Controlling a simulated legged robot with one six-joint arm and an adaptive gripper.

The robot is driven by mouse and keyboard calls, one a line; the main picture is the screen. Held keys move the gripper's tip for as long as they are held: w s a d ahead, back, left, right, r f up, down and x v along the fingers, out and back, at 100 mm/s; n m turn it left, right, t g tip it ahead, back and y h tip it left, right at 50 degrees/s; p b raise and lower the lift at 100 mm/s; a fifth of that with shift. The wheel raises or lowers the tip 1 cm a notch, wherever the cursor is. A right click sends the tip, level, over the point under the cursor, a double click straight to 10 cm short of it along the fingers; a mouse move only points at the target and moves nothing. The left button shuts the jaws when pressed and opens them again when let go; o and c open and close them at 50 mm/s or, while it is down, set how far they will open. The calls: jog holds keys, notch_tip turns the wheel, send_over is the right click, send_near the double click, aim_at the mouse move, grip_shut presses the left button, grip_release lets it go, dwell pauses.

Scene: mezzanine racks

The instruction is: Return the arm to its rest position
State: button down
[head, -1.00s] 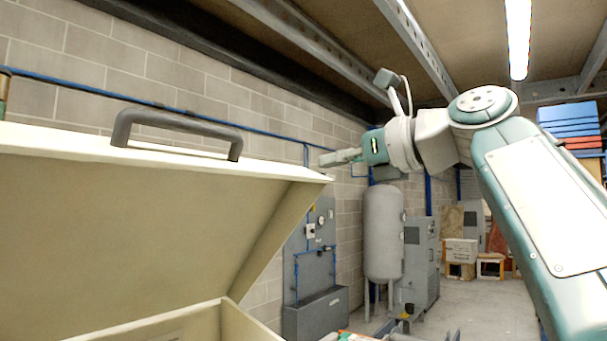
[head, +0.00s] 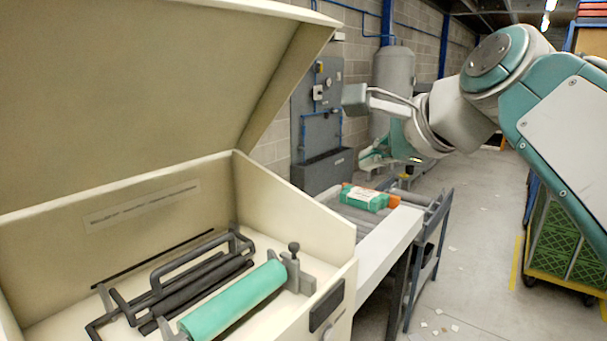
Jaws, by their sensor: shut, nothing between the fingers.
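My arm reaches in from the right edge, bent at a large teal joint.
The cream box (head: 345,245) stands open at left, its lid (head: 130,100) raised, with a green roller (head: 235,300) and dark bars inside. A green-and-orange package (head: 365,198) lies on the roller table (head: 400,235). A cart with green crates (head: 565,245) stands right.

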jog(key=s+d+f+n+g+h, duration=0.1)
jog(key=s+f+n, duration=0.4)
jog(key=f, duration=0.5)
jog(key=s+d+f+n+g+h, duration=0.1)
jog(key=s+d+f+n+h, duration=0.2)
jog(key=f, duration=0.7)
jog(key=s+d+f+n+g+h, duration=0.1)
jog(key=s+d+f+n+h, duration=0.1)
jog(key=s+f+n, duration=0.6)
notch_tip(320, 180, down, 3)
jog(key=shift+r+g, duration=0.2)
jog(key=shift+g, duration=0.2)
jog(key=shift+w+r, duration=0.1)
